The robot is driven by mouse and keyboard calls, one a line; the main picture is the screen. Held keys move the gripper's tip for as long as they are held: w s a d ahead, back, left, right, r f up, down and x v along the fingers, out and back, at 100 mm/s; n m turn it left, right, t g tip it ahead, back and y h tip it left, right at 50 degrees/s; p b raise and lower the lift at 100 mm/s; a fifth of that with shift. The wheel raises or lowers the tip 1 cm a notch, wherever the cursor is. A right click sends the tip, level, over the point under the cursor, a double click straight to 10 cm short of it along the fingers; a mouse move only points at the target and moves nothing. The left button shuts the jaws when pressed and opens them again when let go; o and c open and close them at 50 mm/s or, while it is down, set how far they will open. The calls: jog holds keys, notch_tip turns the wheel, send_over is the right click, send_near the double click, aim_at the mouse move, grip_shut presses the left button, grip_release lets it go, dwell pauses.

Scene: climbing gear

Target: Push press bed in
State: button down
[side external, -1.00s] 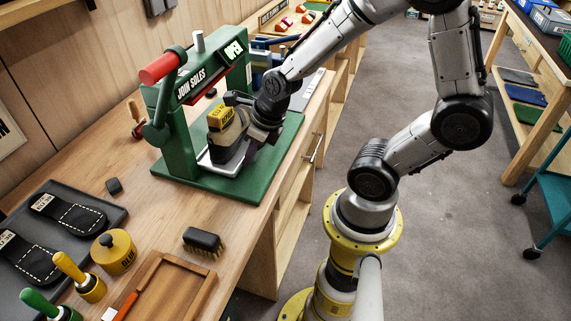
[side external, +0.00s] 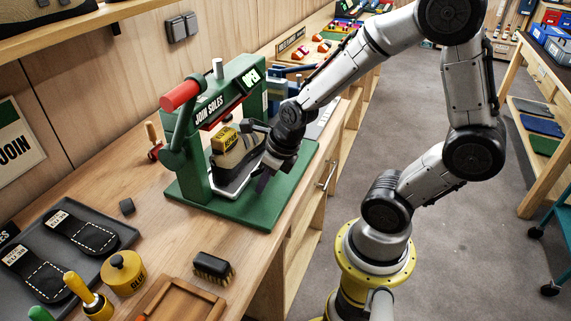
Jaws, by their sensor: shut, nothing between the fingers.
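The green press (side external: 196,165) stands on the bench with a red-handled lever; its sign reads "JOIN SOLES" and a small label reads "OPEN". Its pale bed plate (side external: 226,187) lies low in the frame's opening. A grey shoe (side external: 236,158) with a yellow block (side external: 224,139) on top sits on the bed. My gripper (side external: 264,183) is shut and empty, pointing down at the bed's right, outer side, close above the green base. I cannot tell whether its fingers touch the bed. The bed's far part is hidden by the shoe and the press post.
A glue pot (side external: 124,273), a brush (side external: 213,267) and a tray with dark soles (side external: 85,234) lie on the bench in front of the press. The bench's open edge is at the right.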

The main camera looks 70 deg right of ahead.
notch_tip(320, 180, up, 10)
jog(key=s+d+n+t, duration=0.1)
jog(key=s+d+n, duration=0.15)
jog(key=n, duration=0.55)
jog(key=s+d+f+n+h, duration=0.1)
jog(key=s+d+n+h, duration=0.1)
jog(key=d+n, duration=0.4)
jog(key=s+d+f+n+h, duration=0.1)
jog(key=s+d+n+h, duration=0.15)
jog(key=d+n, duration=0.25)
jog(key=shift+w+r+x, duration=0.1)
jog(key=shift+w+x, duration=0.05)
jog(key=shift+x, duration=2.4)
jog(key=shift+w+r+x, duration=0.1)
jog(key=shift+w+x, duration=0.1)
jog(key=shift+x, duration=2.4)
jog(key=shift+w+d+f, duration=0.15)
jog(key=shift+w+f, duration=0.05)
jog(key=shift+w, duration=1.9)
jog(key=shift+w, duration=0.1)
